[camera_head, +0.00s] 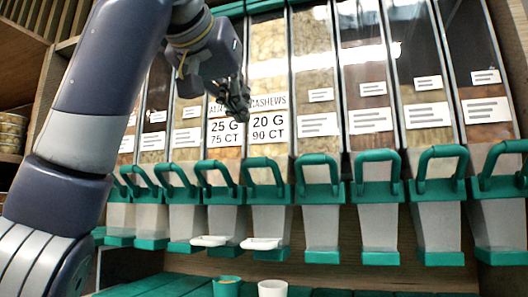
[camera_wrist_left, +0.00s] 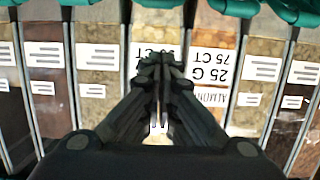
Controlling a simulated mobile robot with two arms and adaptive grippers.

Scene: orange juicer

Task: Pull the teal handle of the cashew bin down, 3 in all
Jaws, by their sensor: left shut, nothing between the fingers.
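The cashew bin (camera_head: 267,70) stands in the middle of a row of clear bins, with a "CASHEWS 20 G 90 CT" label (camera_head: 267,122). Its teal handle (camera_head: 264,163) is below the label and stands up like its neighbours' handles. My left gripper (camera_head: 240,113) is shut and empty, in front of the bins at the left edge of the cashew label, above the handle and apart from it. In the left wrist view the shut fingers (camera_wrist_left: 160,85) cover most of the cashew label, and the "25 G 75 CT" label (camera_wrist_left: 222,67) shows at the right. My right gripper is not in view.
The almond bin's handle (camera_head: 214,172) is close on the left, and another teal handle (camera_head: 318,166) on the right. A white tab (camera_head: 260,244) sits under the cashew dispenser. A teal cup (camera_head: 227,287) and a white cup (camera_head: 272,289) stand below.

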